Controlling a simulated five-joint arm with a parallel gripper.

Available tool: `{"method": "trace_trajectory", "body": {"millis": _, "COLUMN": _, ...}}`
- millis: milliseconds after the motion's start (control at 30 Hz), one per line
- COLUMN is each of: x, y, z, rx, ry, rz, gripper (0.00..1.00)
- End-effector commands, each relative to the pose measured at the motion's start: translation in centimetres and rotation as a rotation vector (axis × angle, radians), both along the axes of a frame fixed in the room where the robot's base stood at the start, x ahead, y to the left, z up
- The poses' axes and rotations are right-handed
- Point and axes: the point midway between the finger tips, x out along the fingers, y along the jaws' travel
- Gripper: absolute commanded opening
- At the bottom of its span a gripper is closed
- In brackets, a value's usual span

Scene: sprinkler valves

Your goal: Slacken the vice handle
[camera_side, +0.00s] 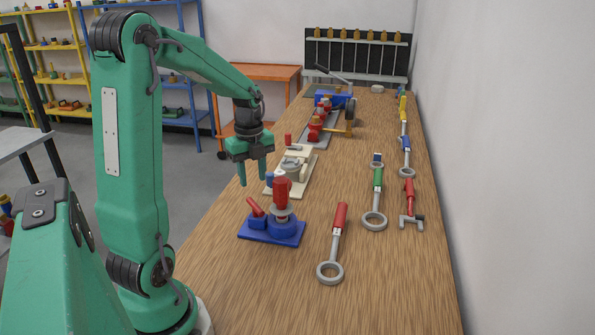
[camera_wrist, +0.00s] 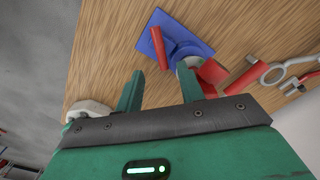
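A blue vice-like device (camera_side: 335,99) stands at the far part of the bench, with a long grey lever (camera_side: 338,77) slanting up to a dark end at the left. It is small here, and I cannot tell for certain which part is the vice handle. My gripper (camera_side: 253,177) hangs fingers down over the bench's left side, well nearer than that device. Its two fingers are apart with nothing between them, as the wrist view also shows (camera_wrist: 160,86). The blue device does not clearly show in the wrist view.
A blue-based red valve (camera_side: 282,194) stands just right of my gripper, its blue plate (camera_wrist: 205,48) ahead in the wrist view. A cream fixture (camera_side: 291,167) is close behind. Wrenches, one red-handled (camera_side: 340,217), line the right side. A wall (camera_side: 510,150) bounds the right.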

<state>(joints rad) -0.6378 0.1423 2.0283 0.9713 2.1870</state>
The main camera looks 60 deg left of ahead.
Motion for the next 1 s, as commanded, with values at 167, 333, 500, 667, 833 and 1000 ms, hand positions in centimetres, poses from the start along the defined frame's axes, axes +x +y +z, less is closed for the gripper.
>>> {"method": "trace_trajectory", "body": {"millis": 167, "x": 0.0, "y": 0.0, "z": -0.4, "rx": 0.000, "ry": 0.000, "rz": 0.001, "gripper": 0.38}}
{"method": "trace_trajectory", "body": {"millis": 333, "x": 0.0, "y": 0.0, "z": -0.7, "rx": -0.001, "ry": 0.001, "rz": 0.002, "gripper": 0.38}}
{"method": "trace_trajectory", "body": {"millis": 500, "x": 0.0, "y": 0.0, "z": -1.9, "rx": -0.001, "ry": 0.002, "rz": 0.002, "gripper": 0.38}}
{"method": "trace_trajectory", "body": {"millis": 667, "x": 0.0, "y": 0.0, "z": -3.8, "rx": -0.002, "ry": 0.002, "rz": 0.002, "gripper": 0.38}}
{"method": "trace_trajectory", "body": {"millis": 833, "x": -0.1, "y": -0.1, "z": -5.9, "rx": -0.002, "ry": 0.003, "rz": 0.002, "gripper": 0.38}}
{"method": "trace_trajectory", "body": {"millis": 1000, "x": 0.0, "y": 0.0, "z": -7.4, "rx": -0.001, "ry": 0.001, "rz": 0.002, "gripper": 0.38}}
